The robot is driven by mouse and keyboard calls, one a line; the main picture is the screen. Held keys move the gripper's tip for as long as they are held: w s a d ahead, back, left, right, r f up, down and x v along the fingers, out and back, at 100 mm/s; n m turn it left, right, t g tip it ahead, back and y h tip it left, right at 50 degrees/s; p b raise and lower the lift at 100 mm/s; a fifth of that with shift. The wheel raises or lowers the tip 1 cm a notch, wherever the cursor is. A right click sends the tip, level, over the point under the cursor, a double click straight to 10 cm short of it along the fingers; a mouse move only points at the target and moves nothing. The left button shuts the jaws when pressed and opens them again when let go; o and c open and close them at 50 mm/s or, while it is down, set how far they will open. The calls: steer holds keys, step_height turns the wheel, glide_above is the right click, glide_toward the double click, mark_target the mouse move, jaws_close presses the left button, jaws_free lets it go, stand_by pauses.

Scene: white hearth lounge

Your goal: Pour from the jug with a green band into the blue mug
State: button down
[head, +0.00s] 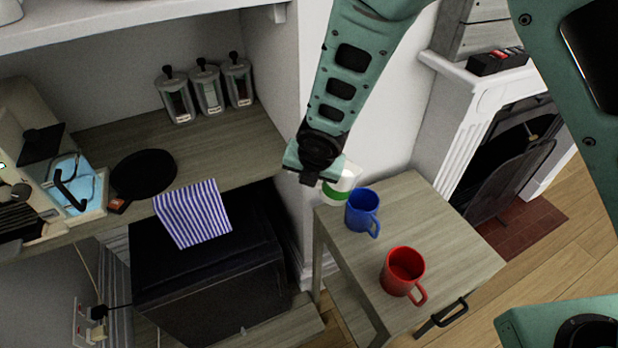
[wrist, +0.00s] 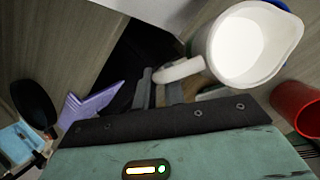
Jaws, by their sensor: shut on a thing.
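The white jug with a green band (head: 340,184) is partly hidden behind my gripper (head: 322,172) in the head view. In the wrist view the jug (wrist: 243,48) shows its open mouth and pale inside; I cannot make out its contents. My gripper (wrist: 160,90) is shut on the jug's handle. The jug is beside and behind the blue mug (head: 361,213), overlapping its left edge in the head view; whether they touch I cannot tell. The blue mug stands upright on the small wooden table. Only a blue sliver shows past the jug in the wrist view.
A red mug (head: 400,272) stands nearer on the small table (head: 455,245), whose right part is clear. To the left, a counter (head: 225,150) holds several canisters, a black pan (head: 143,173) and a striped cloth (head: 192,214). A white wall stands behind my gripper.

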steer(key=r+y, duration=0.1)
steer(key=r+y+p, duration=0.1)
steer(key=y, duration=0.1)
steer(key=r+m+y, duration=0.1)
steer(key=shift+d+t+y+p, duration=0.3)
steer(key=shift+d+p, duration=0.05)
steer(key=shift+p, duration=0.05)
steer(key=shift+d+r+y+b, duration=0.15)
steer(key=shift+y+b, duration=0.25)
steer(key=shift+b, duration=0.05)
stand_by(0.7)
steer(key=shift+d+y+b, duration=0.25)
steer(key=shift+y+b, duration=0.25)
steer(key=shift+b, duration=0.55)
stand_by(0.7)
steer(key=shift+r, duration=0.15)
steer(key=shift+d+m+t+y+b, duration=0.35)
steer(key=shift+y+b, duration=0.15)
steer(key=shift+b, duration=0.65)
stand_by(0.6)
steer(key=shift+r, duration=0.15)
steer(key=shift+a, duration=0.1)
